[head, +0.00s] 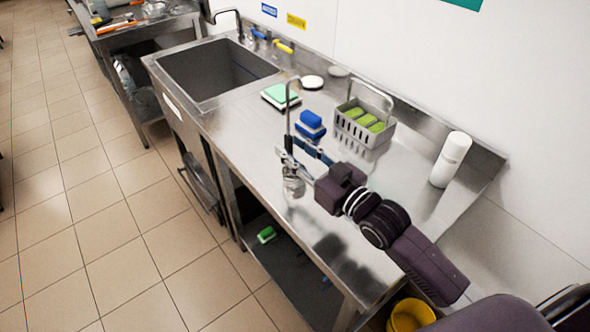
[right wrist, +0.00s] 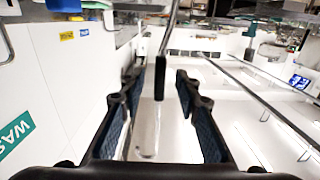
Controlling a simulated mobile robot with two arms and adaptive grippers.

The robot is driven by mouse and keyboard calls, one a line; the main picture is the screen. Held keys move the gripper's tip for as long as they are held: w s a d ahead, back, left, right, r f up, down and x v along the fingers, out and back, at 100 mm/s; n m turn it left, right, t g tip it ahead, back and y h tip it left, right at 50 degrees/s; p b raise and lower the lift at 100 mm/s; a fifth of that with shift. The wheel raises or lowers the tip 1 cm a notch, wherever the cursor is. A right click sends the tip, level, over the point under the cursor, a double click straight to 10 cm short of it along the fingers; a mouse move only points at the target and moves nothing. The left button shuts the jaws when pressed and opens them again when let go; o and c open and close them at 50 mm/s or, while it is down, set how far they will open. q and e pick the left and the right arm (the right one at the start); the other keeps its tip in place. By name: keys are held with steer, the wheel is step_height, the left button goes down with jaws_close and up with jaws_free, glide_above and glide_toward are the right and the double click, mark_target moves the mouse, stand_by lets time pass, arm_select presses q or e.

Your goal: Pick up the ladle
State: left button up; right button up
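The ladle (head: 289,112) is a thin metal tool with a hooked upper end. It stands upright near the front edge of the steel counter, with its shiny bowl (head: 293,186) low down. My right gripper (head: 289,146) reaches it from the right, fingers around the handle's height. In the right wrist view the handle (right wrist: 170,28) runs between the two fingers (right wrist: 158,80), with gaps visible on both sides, so the gripper looks open. Whether a finger touches the handle is unclear. My left gripper is not in view.
The counter (head: 240,135) holds a grey basket (head: 350,128) with green sponges, blue sponges (head: 311,120), a green-and-white sponge (head: 281,95) and a white cylinder (head: 451,160). A sink (head: 215,75) lies at left. A yellow bucket (head: 411,316) stands below.

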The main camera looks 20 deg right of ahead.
steer(key=shift+x, duration=1.05)
jaws_close()
